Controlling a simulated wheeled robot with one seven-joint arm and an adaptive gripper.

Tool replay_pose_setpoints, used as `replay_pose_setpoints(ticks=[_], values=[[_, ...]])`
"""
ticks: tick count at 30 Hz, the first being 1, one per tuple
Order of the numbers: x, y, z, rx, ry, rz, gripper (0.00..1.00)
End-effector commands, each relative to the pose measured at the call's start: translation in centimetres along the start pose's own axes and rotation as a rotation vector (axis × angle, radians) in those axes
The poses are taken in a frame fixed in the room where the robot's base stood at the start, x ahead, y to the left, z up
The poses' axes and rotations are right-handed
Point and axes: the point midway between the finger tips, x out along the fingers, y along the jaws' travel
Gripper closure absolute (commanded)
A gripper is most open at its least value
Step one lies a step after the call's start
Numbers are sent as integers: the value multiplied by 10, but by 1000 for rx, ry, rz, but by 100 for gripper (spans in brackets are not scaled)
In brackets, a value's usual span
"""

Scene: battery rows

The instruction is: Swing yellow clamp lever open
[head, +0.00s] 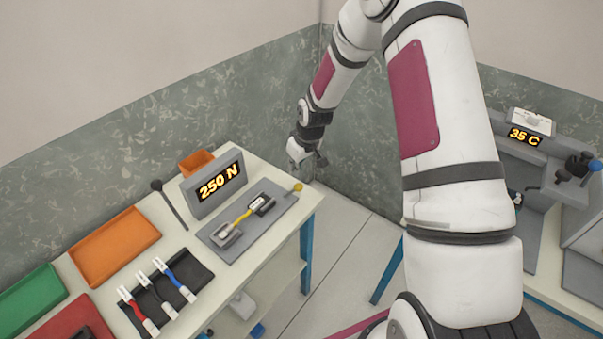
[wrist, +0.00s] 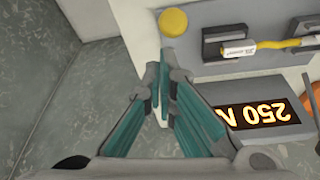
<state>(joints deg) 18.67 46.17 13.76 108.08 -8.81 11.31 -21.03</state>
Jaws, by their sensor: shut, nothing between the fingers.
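The yellow clamp lever shows as a round yellow knob (head: 297,187) at the right end of a grey fixture plate (head: 277,222) in the head view. The wrist view shows the knob (wrist: 173,22) from above, so the lever's arm cannot be made out. My gripper (head: 306,166) is above the table's far right corner, close to the knob. In the wrist view my gripper (wrist: 165,78) is shut and empty, its fingertips a little below the knob in the picture and apart from it.
A "250 N" display (head: 214,191) stands behind the plate. Orange (head: 115,246) and green (head: 28,301) trays and a dark mat (head: 200,274) with several connector leads are to the left. Grey floor lies right of the table. A second bench has a "35 C" display (head: 525,137).

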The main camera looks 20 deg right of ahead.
Motion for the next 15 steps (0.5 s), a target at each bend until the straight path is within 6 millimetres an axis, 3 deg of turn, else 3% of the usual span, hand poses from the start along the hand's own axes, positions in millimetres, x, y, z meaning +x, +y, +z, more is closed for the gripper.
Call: replay_pose_setpoints(ticks=[1, 3, 9, 15], values=[[-8, -2, -9, -2, 6, 3, 100], [-19, 3, 10, 5, 1, 3, 100], [-48, 8, 41, 4, 3, 3, 100], [-66, 11, 61, 3, 5, 3, 100]])
